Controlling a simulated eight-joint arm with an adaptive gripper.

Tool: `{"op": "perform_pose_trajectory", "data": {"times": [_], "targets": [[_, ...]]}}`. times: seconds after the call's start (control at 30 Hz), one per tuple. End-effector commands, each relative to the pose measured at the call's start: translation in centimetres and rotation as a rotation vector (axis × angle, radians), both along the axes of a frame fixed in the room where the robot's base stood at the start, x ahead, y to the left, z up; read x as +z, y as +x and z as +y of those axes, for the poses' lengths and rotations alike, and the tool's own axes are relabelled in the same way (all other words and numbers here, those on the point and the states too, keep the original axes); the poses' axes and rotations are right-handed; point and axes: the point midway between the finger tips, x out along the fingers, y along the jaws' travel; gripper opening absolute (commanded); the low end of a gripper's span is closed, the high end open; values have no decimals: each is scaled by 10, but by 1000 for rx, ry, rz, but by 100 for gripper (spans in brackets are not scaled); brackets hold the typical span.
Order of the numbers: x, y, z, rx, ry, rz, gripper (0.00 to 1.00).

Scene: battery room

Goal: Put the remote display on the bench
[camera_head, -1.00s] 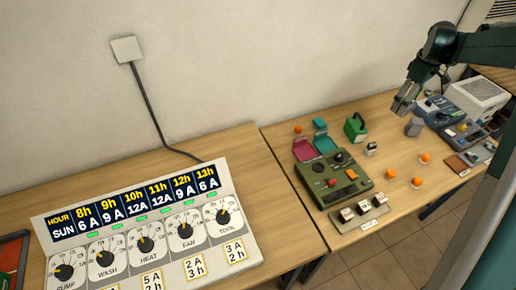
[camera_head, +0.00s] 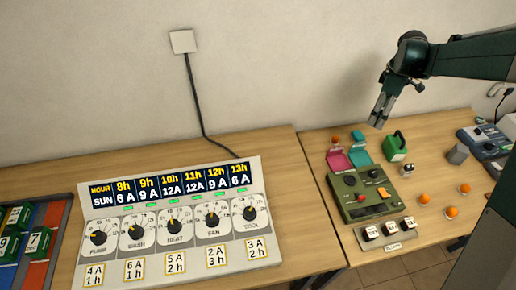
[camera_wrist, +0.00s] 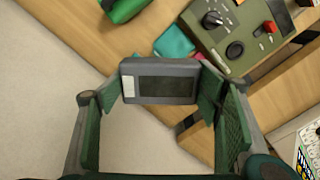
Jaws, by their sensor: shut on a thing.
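The remote display, a small grey slab with a dark screen and a pale patch at one end, shows in the wrist view (camera_wrist: 158,82). It sits between the fingertips of my gripper (camera_wrist: 160,100), which is shut on it. In the head view my gripper (camera_head: 380,112) points down, above the back of the right-hand bench (camera_head: 420,127), near the wall. The display is hard to make out there, largely hidden by the fingers. The gripper appears clear of the bench surface.
The right bench holds a green control box (camera_head: 362,193), pink (camera_head: 338,159) and teal (camera_head: 360,156) pieces, a green case (camera_head: 395,146), a grey block (camera_head: 458,153) and several orange knobs. A dial panel (camera_head: 178,225) stands on the left bench, beside a coloured tray (camera_head: 57,215).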

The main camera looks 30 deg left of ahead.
Motion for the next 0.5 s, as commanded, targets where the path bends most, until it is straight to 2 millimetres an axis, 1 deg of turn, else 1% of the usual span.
{"op": "perform_pose_trajectory", "data": {"times": [0.03,0.1,0.27,0.3,0.5], "targets": [[1,-8,16,30,0,0,50],[1,-19,35,73,0,0,50],[1,-45,78,167,0,0,50],[1,-52,88,191,0,0,50],[1,-88,137,310,0,0,50]]}}
